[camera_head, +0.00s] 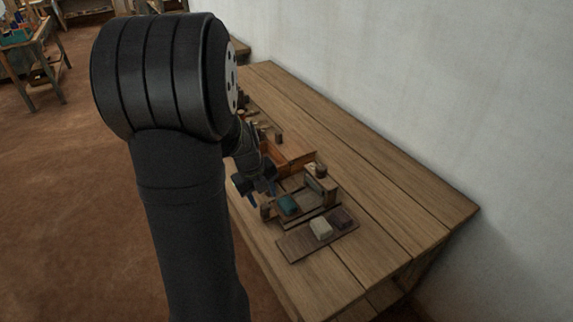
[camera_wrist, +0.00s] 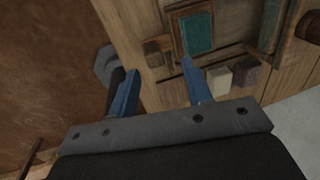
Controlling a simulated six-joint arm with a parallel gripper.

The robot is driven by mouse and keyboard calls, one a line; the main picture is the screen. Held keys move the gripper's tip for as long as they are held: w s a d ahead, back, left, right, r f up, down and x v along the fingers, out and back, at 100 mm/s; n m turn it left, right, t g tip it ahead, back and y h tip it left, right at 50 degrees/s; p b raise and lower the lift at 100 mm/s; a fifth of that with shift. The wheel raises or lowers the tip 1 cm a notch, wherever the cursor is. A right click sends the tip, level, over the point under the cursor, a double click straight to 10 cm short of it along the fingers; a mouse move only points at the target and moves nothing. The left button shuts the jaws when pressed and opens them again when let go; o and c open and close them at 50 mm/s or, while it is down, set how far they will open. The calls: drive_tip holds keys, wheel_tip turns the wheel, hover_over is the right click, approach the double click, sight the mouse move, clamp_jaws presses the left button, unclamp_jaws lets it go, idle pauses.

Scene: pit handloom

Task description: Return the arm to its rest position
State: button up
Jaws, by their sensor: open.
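My gripper (camera_wrist: 160,95) shows in the wrist view with two blue fingers spread apart and nothing between them. It hangs above the table's edge, beside a wooden frame that holds a teal block (camera_wrist: 197,33). In the head view my gripper (camera_head: 252,190) is small and partly hidden behind my own dark arm. It is left of the teal block (camera_head: 288,204). My arm is bent and reaches out over the table's near-left edge.
The wooden table (camera_head: 350,165) runs along a pale wall (camera_head: 400,70). A dark board (camera_head: 297,244) with a pale block (camera_head: 321,228) and a brown block (camera_head: 341,217) lies near its front. An orange-brown box (camera_head: 274,158) stands behind. Open floor (camera_head: 70,200) lies left.

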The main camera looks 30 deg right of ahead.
sight(262, 207)
drive_tip(key=x, duration=0.3)
drive_tip(key=a+x, duration=0.1)
drive_tip(key=x, duration=0.2)
drive_tip(key=shift+a+f, duration=0.1)
drive_tip(key=shift+f, duration=0.1)
drive_tip(key=shift+a, duration=0.4)
drive_tip(key=o, duration=1.1)
drive_tip(key=shift+o, duration=0.5)
drive_tip(key=shift+d+r, duration=0.2)
drive_tip(key=shift+r, duration=0.05)
drive_tip(key=d+r+y, duration=0.1)
drive_tip(key=d+r, duration=0.3)
drive_tip(key=r, duration=0.4)
drive_tip(key=d+r+y, duration=0.1)
drive_tip(key=d+r, duration=0.2)
drive_tip(key=r, duration=0.5)
wheel_tip(262, 207, down, 10)
drive_tip(key=shift+d+r, duration=0.1)
